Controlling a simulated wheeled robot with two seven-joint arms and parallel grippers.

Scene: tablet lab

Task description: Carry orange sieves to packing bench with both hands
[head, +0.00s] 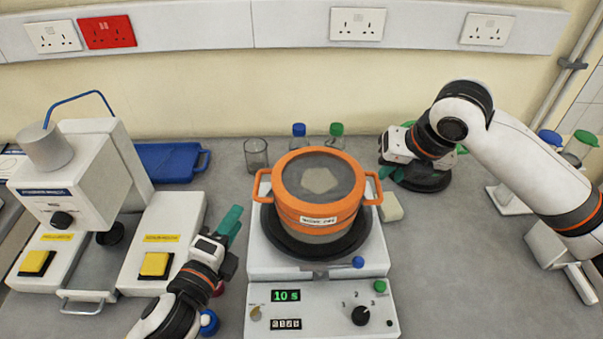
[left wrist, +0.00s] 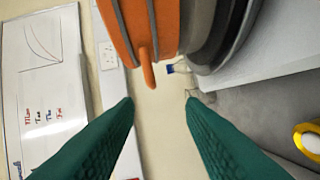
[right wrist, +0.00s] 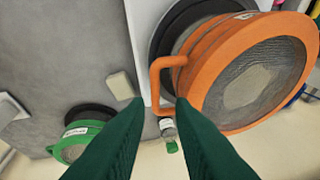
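The orange sieves (head: 318,218) stand stacked on the black plate of a white shaker machine (head: 320,262), with a loop handle on each side. They also show in the left wrist view (left wrist: 152,25) and the right wrist view (right wrist: 195,95). My left gripper (head: 232,222) is open and empty, left of the sieves and apart from the left handle (left wrist: 147,70). My right gripper (head: 388,150) is behind and right of the sieves. In the right wrist view its fingers (right wrist: 160,105) are open, with the right handle (right wrist: 158,75) just beyond the tips.
A white press (head: 85,185) with yellow buttons stands at the left. A blue tray (head: 170,162), a glass beaker (head: 256,154) and capped bottles (head: 299,137) stand behind. A green sieve (right wrist: 72,140) sits near my right gripper. The bench at the front right is clear.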

